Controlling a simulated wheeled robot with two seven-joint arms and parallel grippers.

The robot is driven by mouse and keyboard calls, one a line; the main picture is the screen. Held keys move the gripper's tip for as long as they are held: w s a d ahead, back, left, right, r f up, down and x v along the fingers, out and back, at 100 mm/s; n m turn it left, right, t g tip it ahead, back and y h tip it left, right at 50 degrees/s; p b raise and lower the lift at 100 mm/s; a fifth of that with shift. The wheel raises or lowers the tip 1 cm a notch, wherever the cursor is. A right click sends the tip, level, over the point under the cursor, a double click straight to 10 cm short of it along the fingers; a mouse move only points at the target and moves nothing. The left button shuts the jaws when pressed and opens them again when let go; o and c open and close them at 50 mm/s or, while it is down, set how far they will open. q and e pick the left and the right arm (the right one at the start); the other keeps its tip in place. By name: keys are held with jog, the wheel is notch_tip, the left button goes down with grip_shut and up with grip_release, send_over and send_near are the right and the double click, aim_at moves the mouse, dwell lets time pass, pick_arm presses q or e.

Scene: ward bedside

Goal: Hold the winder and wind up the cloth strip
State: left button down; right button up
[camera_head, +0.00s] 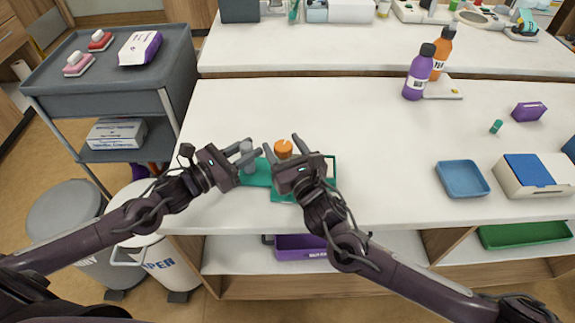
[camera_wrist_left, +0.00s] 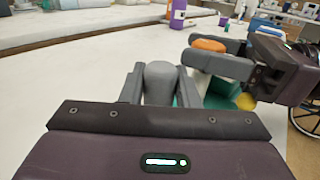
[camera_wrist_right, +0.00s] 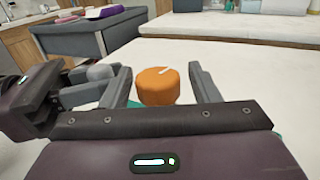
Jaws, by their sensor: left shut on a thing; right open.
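My left gripper (camera_head: 248,152) is shut on a grey rounded post (camera_head: 246,146), which stands between its fingers in the left wrist view (camera_wrist_left: 161,82). To its right is an orange round knob (camera_head: 283,149) with a pale mark on top. My right gripper (camera_head: 283,143) is open, its fingers on either side of the knob, with gaps showing in the right wrist view (camera_wrist_right: 157,86). Teal material (camera_head: 258,176) lies under and between the grippers on the white table. The arms partly hide it, and I cannot tell winder base from cloth strip there.
A purple bottle (camera_head: 419,72) and an orange bottle (camera_head: 442,53) stand at the back. A blue tray (camera_head: 462,179) and a white box (camera_head: 533,176) are on the right. A grey cart (camera_head: 110,85) stands left of the table. The table's middle is clear.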

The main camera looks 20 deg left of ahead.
jog(key=shift+a+n+g+y, duration=0.15)
jog(key=shift+n+g+y, duration=0.15)
jog(key=n+g+y, duration=0.2)
jog(key=g+y, duration=0.1)
jog(key=shift+n, duration=0.4)
jog(key=v, duration=1.2)
jog(key=shift+s+r, duration=0.1)
jog(key=s+a+r+m+g+y, duration=0.2)
jog(key=s+a+m+g+y, duration=0.15)
jog(key=s+a+m, duration=0.7)
jog(key=s+d+f+n+g+h, duration=0.1)
jog(key=d+f+h, duration=0.4)
jog(key=f, duration=0.8)
jog(key=s+d+f+n+g+h, duration=0.1)
jog(key=d+f+n+h, duration=0.3)
jog(key=f, duration=0.9)
jog(key=shift+s+d+f+n+h, duration=0.25)
jog(key=shift+d+n+h, duration=0.15)
jog(key=shift+h, duration=0.75)
